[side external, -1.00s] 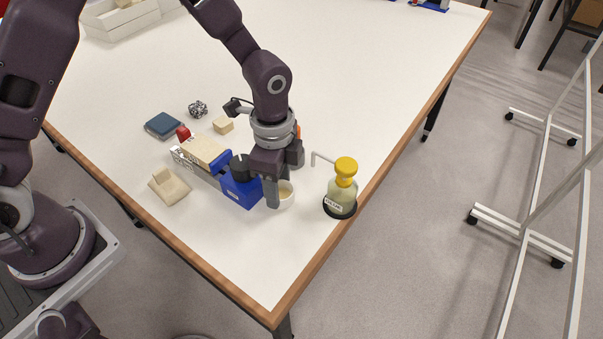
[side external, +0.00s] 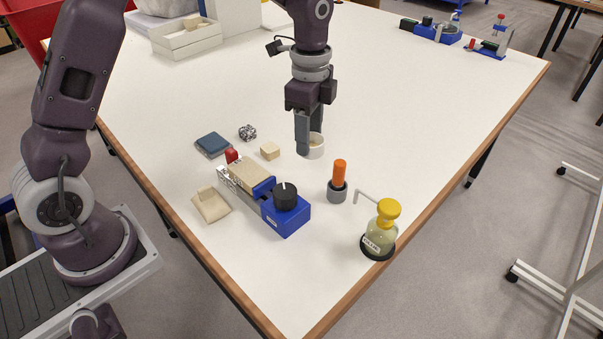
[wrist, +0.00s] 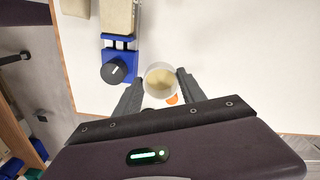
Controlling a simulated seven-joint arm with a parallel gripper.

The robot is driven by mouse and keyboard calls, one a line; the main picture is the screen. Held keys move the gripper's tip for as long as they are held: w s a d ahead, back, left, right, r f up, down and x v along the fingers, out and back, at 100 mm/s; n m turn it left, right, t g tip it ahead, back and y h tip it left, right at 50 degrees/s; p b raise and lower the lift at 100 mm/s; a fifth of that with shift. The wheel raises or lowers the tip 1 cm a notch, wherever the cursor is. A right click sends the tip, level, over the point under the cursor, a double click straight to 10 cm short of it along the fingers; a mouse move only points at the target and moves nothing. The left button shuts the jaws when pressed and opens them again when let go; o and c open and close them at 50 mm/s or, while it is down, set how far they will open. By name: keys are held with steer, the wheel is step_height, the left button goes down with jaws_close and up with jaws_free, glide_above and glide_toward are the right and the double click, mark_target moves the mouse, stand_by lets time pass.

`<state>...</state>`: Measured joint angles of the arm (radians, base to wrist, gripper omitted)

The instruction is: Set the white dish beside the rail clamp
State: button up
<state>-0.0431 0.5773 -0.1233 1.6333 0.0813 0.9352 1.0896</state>
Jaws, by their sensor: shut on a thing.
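The white dish (side external: 317,150), a small round cup with beige contents, is between the fingers of my gripper (side external: 308,140). In the wrist view, the dish (wrist: 160,82) sits between the two fingertips, with my gripper (wrist: 158,85) shut on it. It appears held above the table, since it partly covers the orange top below it there. The rail clamp (side external: 292,218), blue with a black knob, stands in front and to the left of the dish, apart from it, with a beige block on its rail. It also shows at the wrist view's upper left (wrist: 120,43).
An orange-handled tool (side external: 339,175) stands in a grey holder close to the dish. A yellow-capped bottle (side external: 381,232) stands near the right edge. A beige cube (side external: 270,151), blue pad (side external: 212,145) and beige piece (side external: 211,205) surround the clamp. The table's far middle is clear.

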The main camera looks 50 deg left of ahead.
steer(key=w+a+f, duration=0.3)
steer(key=a, duration=0.4)
step_height(320, 180, down, 9)
steer(key=shift+s+d, duration=0.15)
steer(key=shift+f, duration=0.1)
steer(key=o, duration=1.3)
steer(key=shift+o, duration=0.2)
